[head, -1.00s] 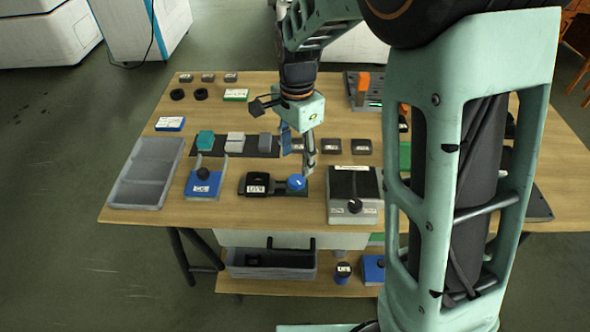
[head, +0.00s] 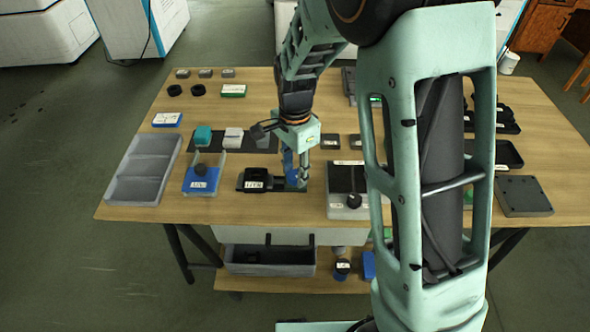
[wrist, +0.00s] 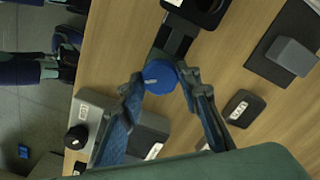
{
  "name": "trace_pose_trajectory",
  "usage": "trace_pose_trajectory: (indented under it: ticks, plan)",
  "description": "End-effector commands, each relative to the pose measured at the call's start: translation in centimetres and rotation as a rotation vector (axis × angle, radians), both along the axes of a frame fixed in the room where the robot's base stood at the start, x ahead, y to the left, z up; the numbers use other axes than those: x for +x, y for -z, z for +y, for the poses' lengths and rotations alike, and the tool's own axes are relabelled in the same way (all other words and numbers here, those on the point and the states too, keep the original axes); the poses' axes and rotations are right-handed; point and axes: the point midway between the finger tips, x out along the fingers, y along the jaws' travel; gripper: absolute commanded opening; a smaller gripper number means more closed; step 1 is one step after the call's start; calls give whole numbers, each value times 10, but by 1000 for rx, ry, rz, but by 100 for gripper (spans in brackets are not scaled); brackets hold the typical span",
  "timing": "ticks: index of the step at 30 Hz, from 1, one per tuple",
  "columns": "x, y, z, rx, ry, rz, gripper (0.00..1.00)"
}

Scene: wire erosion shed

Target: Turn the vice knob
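The vice (head: 255,184) is a dark body with a white label on a black rail, near the front middle of the table. Its round blue knob (wrist: 160,77) with a pale pointer mark shows in the wrist view at the end of the dark rail (wrist: 176,42). My gripper (head: 297,184) points down at the knob end of the vice and mostly hides the knob in the head view. In the wrist view my gripper's fingertips (wrist: 161,74) stand on either side of the knob, spread about its width. I see no clear grip; touching cannot be told.
A grey box with a black knob (head: 353,200) stands close right of the vice. A blue device with a dark knob (head: 202,180) stands to its left. A grey tray (head: 142,168) lies at the table's left. Small blocks and dark labelled pieces (head: 330,142) lie behind.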

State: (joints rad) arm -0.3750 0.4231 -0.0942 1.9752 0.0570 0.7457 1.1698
Motion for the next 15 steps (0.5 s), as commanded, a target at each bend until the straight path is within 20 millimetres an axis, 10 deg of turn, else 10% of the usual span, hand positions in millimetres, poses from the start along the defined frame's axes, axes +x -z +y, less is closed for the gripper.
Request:
trace_pose_trajectory:
  ticks: [15]
  plan:
    - [0, 0, 0, 0, -45, 0, 7]
